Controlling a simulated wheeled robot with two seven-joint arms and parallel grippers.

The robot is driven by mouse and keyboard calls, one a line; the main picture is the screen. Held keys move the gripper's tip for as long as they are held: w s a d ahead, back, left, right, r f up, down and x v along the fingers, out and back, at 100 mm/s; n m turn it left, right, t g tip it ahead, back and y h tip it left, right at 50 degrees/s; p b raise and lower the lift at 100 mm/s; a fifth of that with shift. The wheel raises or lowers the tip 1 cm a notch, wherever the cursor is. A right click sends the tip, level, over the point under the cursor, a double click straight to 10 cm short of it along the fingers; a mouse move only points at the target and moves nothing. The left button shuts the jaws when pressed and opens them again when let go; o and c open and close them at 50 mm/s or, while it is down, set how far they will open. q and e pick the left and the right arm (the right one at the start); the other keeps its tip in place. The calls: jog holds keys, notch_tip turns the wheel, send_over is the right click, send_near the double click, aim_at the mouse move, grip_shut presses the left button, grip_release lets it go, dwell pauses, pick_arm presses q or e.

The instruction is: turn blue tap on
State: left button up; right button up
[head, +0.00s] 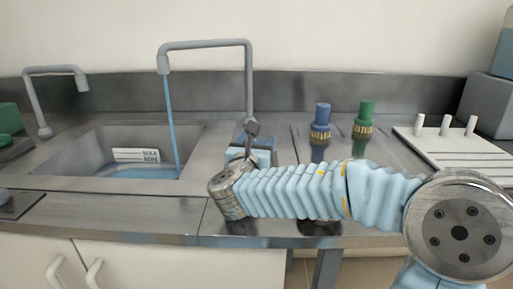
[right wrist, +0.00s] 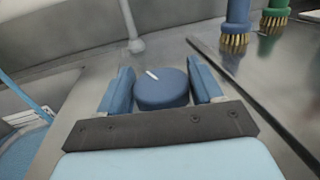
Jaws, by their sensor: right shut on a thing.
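The blue tap (right wrist: 161,90) is a round knob with a white mark on its top. In the right wrist view it sits between the two blue fingers of my right gripper (right wrist: 160,85), which is shut on it. In the head view my right gripper (head: 250,156) is at the foot of the tall grey spout (head: 249,85), and my wrist hides most of the knob. A blue stream of water (head: 172,125) runs from the spout into the sink. My left gripper is not in view.
The steel sink (head: 70,155) lies left of my right gripper, with a second grey spout (head: 60,70) at far left. A blue brush (head: 322,115) and a green brush (head: 365,112) stand to the right. A white pegged rack (head: 455,150) lies farther right.

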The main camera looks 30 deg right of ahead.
jog(key=shift+n+t+y+b, duration=1)
jog(key=shift+n+t+y, duration=0.15)
jog(key=shift+y, duration=0.35)
jog(key=o, duration=1)
jog(key=shift+c, duration=0.2)
jog(key=b+v, duration=0.1)
jog(key=v, duration=1.2)
jog(key=shift+s+a, duration=0.1)
jog(key=shift+s, duration=0.3)
